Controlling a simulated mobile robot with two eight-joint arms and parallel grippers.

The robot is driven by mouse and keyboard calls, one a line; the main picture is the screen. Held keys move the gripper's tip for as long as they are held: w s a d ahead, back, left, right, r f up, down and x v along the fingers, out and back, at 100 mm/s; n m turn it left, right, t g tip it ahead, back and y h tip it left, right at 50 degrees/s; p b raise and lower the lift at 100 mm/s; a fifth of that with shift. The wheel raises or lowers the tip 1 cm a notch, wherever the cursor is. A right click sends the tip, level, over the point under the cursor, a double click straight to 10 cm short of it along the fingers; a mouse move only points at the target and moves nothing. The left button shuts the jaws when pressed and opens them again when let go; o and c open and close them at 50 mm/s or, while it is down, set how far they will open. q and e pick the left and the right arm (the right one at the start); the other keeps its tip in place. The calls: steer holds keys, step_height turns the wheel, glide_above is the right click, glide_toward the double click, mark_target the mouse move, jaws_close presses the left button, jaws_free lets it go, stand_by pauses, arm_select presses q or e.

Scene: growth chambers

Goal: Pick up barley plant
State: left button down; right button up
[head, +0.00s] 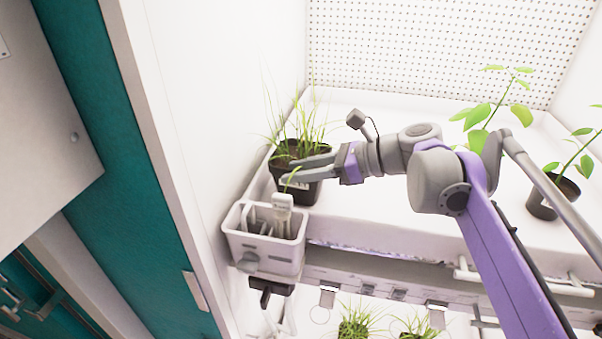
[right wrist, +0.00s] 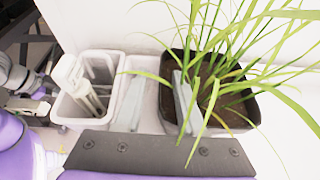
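The barley plant (head: 297,134) has thin grass-like green leaves and grows in a square black pot (head: 306,190) at the left end of the white shelf. In the right wrist view its leaves (right wrist: 235,45) spread over the dark soil in the pot (right wrist: 237,117). My right gripper (head: 308,168) is at the pot, its fingers apart. In the right wrist view one finger of the gripper (right wrist: 158,100) lies outside the pot's near wall and the other inside it, over the soil. I cannot tell whether either finger touches the wall. My left gripper is not seen.
A white bin (head: 264,249) with tools hangs at the shelf's front, close left of the pot. Broad-leaved plants (head: 480,115) stand to the right, one in a black pot (head: 552,196). The chamber's side wall (head: 230,80) is close on the left. More grassy plants (head: 355,328) show below.

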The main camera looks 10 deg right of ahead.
jaws_close()
steer(key=shift+r, duration=0.1)
stand_by(1.3)
